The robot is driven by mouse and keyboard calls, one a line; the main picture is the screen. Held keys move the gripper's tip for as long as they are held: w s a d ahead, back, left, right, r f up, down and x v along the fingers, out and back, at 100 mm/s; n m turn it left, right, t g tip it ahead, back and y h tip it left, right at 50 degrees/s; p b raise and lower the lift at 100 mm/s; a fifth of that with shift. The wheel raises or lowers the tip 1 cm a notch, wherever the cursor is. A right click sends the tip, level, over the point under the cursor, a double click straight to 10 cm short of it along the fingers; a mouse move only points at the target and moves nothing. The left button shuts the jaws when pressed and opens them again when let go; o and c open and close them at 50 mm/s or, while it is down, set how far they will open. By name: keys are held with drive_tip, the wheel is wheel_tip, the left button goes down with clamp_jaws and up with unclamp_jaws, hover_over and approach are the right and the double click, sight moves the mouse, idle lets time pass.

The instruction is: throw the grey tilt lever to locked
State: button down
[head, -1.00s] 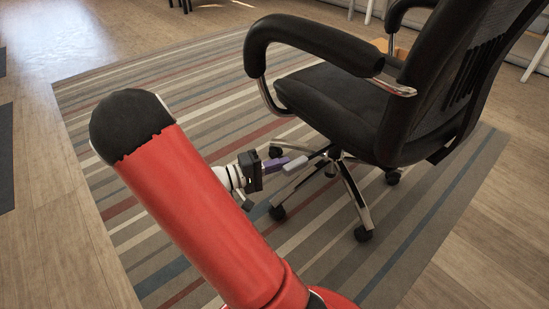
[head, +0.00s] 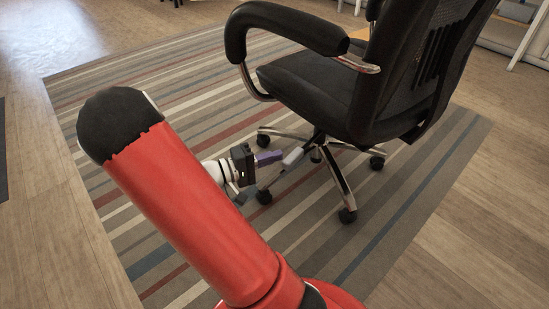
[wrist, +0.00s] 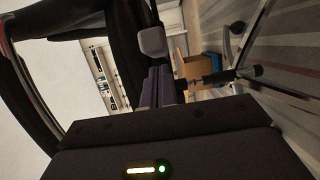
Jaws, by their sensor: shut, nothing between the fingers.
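The grey tilt lever (head: 293,157) is a short pale paddle sticking out under the seat of the black office chair (head: 310,90). My gripper (head: 280,155) has purple fingers and is shut with nothing between them. In the head view its tips meet the lever's outer end; I cannot tell whether they touch. In the wrist view the shut fingers (wrist: 158,88) point at the lever's pale paddle (wrist: 152,42), just beyond the tips. The lever's root is partly hidden beneath the seat.
The chair's chrome legs and casters (head: 347,215) spread close around my gripper. A black armrest (head: 290,28) hangs above. A cardboard box (wrist: 195,68) shows beyond in the wrist view.

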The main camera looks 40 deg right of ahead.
drive_tip(key=p+v, duration=0.1)
drive_tip(key=v, duration=1)
idle(0.5)
drive_tip(key=s+a+r+n+t+y+p, duration=0.1)
drive_tip(key=s+a+r+t+y+p, duration=0.2)
drive_tip(key=r, duration=0.5)
drive_tip(key=s+a+r+n+t+y+p, duration=0.1)
drive_tip(key=s+a+r+t+y+p, duration=0.3)
drive_tip(key=r+y, duration=0.4)
drive_tip(key=s+a+r+n+t+y+p, duration=0.2)
drive_tip(key=s+a+r+t+y+p, duration=0.1)
drive_tip(key=s+a+r+t+y, duration=0.1)
wheel_tip(320, 180, up, 4)
drive_tip(key=s+a+y, duration=0.1)
drive_tip(key=a+y, duration=0.1)
drive_tip(key=a, duration=0.1)
drive_tip(key=shift+t+p, duration=0.35)
drive_tip(key=shift+t, duration=0.05)
